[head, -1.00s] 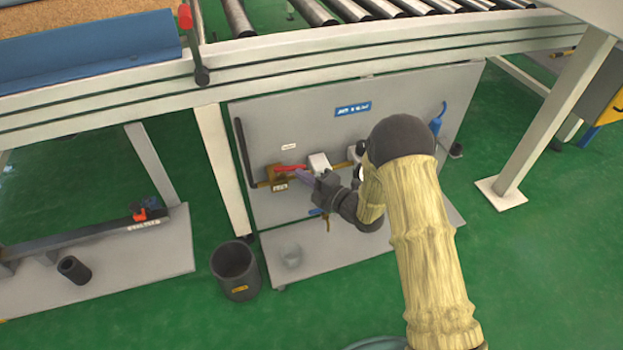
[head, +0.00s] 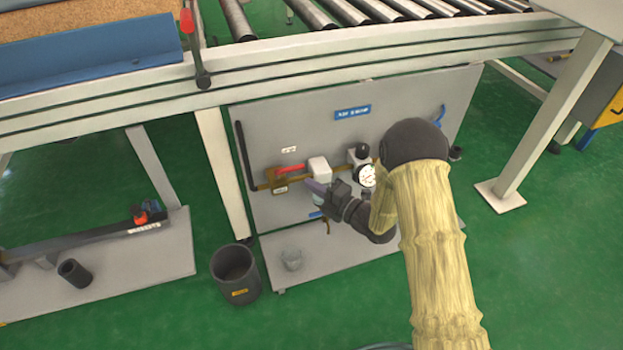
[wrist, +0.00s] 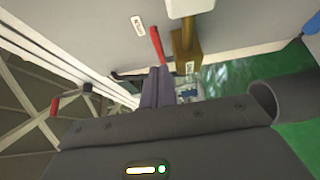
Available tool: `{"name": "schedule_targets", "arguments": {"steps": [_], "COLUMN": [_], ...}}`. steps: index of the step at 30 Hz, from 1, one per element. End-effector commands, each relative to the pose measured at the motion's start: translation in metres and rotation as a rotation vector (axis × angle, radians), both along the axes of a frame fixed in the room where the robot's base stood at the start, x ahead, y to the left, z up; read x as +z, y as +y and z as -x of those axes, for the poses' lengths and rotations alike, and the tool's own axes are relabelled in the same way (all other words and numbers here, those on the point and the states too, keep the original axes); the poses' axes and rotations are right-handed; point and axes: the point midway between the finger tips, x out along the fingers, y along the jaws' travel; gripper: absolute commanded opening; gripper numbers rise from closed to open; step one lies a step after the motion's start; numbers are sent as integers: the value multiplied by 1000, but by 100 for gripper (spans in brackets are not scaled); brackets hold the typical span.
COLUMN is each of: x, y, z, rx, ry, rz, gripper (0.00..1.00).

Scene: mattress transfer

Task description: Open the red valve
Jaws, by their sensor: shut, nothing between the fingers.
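The red valve handle (head: 291,169) lies roughly level along the brass pipe on the grey panel, above a brass valve body (head: 279,185). In the wrist view the red handle (wrist: 157,44) shows beyond my fingertips, with the brass body (wrist: 186,50) to its right. My gripper (head: 312,187) is in front of the panel, a little right of and below the handle. Its purple fingers (wrist: 155,85) are together with nothing between them. In the head view a gap shows between the fingers and the handle.
A white box (head: 319,170) and a pressure gauge (head: 366,176) sit on the pipe to the right. A blue handle (head: 316,214) is below. A dark bin (head: 236,273) stands on the floor at left. The conveyor frame (head: 300,62) runs above the panel.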

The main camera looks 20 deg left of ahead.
Motion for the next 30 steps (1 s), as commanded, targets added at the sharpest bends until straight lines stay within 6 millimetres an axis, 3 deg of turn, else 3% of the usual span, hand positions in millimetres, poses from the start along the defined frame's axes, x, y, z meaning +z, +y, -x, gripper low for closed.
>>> {"name": "schedule_targets", "arguments": {"steps": [9, 12, 18, 30], "x": [3, 3, 1, 0], "y": [-72, -88, -100, -98], "z": [4, 6, 8, 9], "rx": [-15, -17, -15, -9], "ry": [3, 1, 1, 0], "rz": [3, 3, 2, 1], "gripper": [0, 0, 0, 0]}}
